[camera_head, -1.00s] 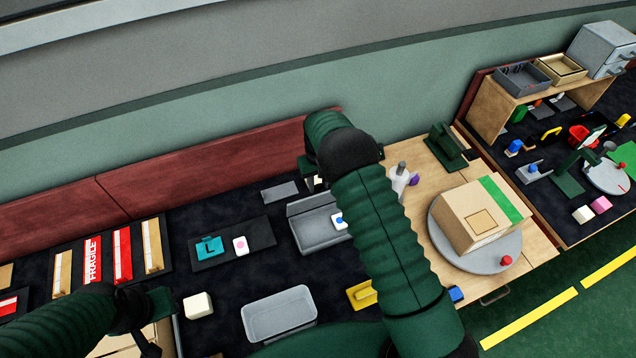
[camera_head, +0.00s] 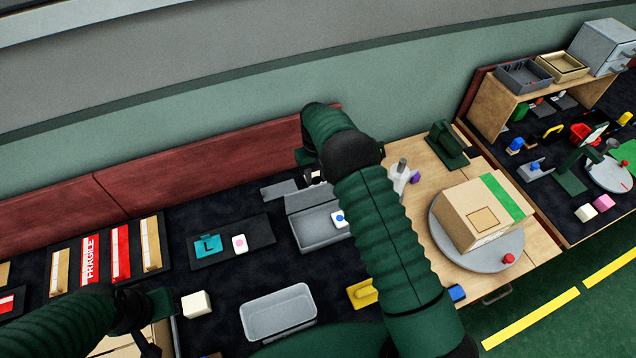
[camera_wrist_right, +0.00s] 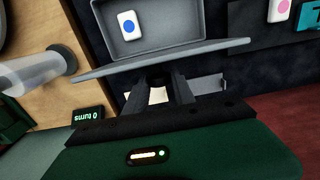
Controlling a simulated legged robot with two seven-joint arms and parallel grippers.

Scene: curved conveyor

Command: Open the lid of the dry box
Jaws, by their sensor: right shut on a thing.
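The dry box (camera_head: 318,239) is a grey open-topped tray on the dark mat. Its grey lid (camera_head: 303,199) stands raised along the back edge, and the box interior shows. A white tile with a blue dot (camera_wrist_right: 128,25) lies inside. In the right wrist view the lid (camera_wrist_right: 110,66) crosses in front of my fingers. My right gripper (camera_wrist_right: 161,82) is shut at the lid's back side, with the exact grip partly hidden. In the head view this gripper (camera_head: 313,176) is mostly behind my arm. My left gripper (camera_head: 152,325) is at lower left, away from the box; its fingers are unclear.
A teal L block (camera_head: 207,246) and a pink-dotted tile (camera_head: 240,244) lie left of the box. A grey bin (camera_head: 279,314) stands in front. A carton (camera_head: 482,215) on a turntable is to the right. A red wall (camera_head: 200,160) runs behind.

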